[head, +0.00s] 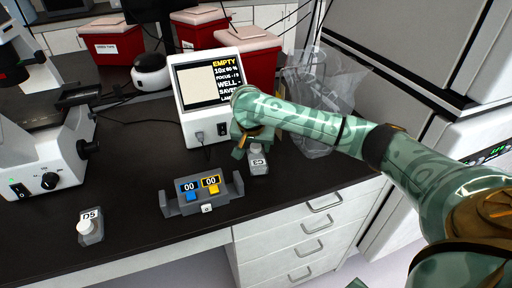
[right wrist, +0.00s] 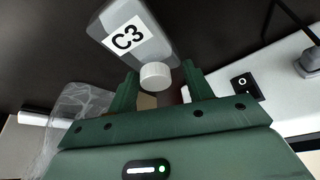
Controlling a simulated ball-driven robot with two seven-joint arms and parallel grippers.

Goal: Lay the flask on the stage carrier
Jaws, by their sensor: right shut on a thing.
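A clear flask labelled C3 (head: 258,161) is at my right gripper (head: 247,138), just in front of the white screen device. In the right wrist view the flask (right wrist: 148,38) has its white cap (right wrist: 155,76) between the two fingers of my right gripper (right wrist: 160,72), which is shut on it. I cannot tell whether the flask touches the bench. A second flask, labelled D5 (head: 90,228), with a white cap, is on the bench at the front left. A microscope (head: 50,150) stands at the left; I cannot clearly make out a stage carrier on its dark stage. My left gripper is out of view.
The screen device (head: 205,95) stands behind the flask. A grey counter holder (head: 178,208) with blue and yellow buttons sits at the front edge. Red bins (head: 115,43) stand at the back; a clear bag (head: 320,80) is at right.

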